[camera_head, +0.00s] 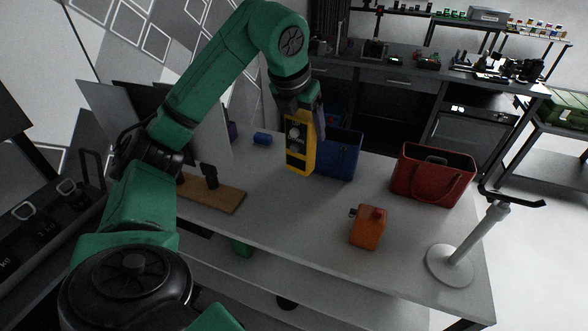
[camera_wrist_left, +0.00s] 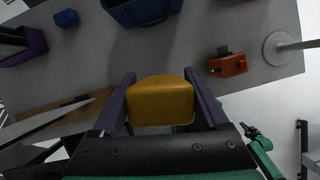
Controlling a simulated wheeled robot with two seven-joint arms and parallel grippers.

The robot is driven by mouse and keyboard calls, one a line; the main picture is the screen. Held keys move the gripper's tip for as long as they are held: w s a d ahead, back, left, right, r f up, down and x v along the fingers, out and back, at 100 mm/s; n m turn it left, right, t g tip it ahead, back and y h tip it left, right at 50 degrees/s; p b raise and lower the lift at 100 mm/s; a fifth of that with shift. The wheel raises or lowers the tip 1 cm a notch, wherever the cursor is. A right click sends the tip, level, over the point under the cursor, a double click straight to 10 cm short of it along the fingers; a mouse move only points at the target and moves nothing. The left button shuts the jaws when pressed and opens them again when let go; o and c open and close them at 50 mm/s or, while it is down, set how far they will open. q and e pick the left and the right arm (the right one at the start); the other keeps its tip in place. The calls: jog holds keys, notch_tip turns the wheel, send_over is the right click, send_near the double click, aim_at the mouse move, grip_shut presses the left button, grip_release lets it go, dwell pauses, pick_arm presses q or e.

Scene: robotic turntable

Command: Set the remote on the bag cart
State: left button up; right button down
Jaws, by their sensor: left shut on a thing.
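My left gripper (camera_head: 298,108) is shut on a yellow block-shaped thing with a black front panel (camera_head: 300,150), which I take to be the remote. It hangs upright below the fingers and appears to be above the cart top. In the left wrist view the yellow remote (camera_wrist_left: 160,103) shows end-on between the two fingers (camera_wrist_left: 159,76). The bag cart (camera_head: 325,232) is a white-topped table with a lower shelf. A red bag (camera_head: 432,178) and a blue bag (camera_head: 342,158) stand on it, the blue one behind the remote.
A wooden board (camera_head: 215,194) and a small blue block (camera_head: 262,138) lie at the left. The middle front of the cart top is clear.

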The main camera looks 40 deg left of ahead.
aim_at(296, 158)
pick_arm(q)
jog(key=shift+w+a+r+n+y, duration=0.1)
jog(key=shift+a+r+n+y, duration=0.3)
jog(key=shift+a+r+n, duration=0.4)
jog(key=shift+n, duration=0.3)
jog(key=f+b, duration=0.1)
jog(key=f, duration=0.2)
jog(key=f+b, duration=0.1)
jog(key=f, duration=0.3)
jog(key=f+b, duration=0.1)
jog(key=f, duration=0.3)
jog(key=shift+s+a+f, duration=0.15)
jog(key=shift+s+f, duration=0.05)
jog(key=shift+s, duration=0.1)
notch_tip(296, 158, down, 9)
jog(key=shift+w, duration=0.2)
jog(key=o, duration=1.4)
jog(key=shift+r, duration=0.15)
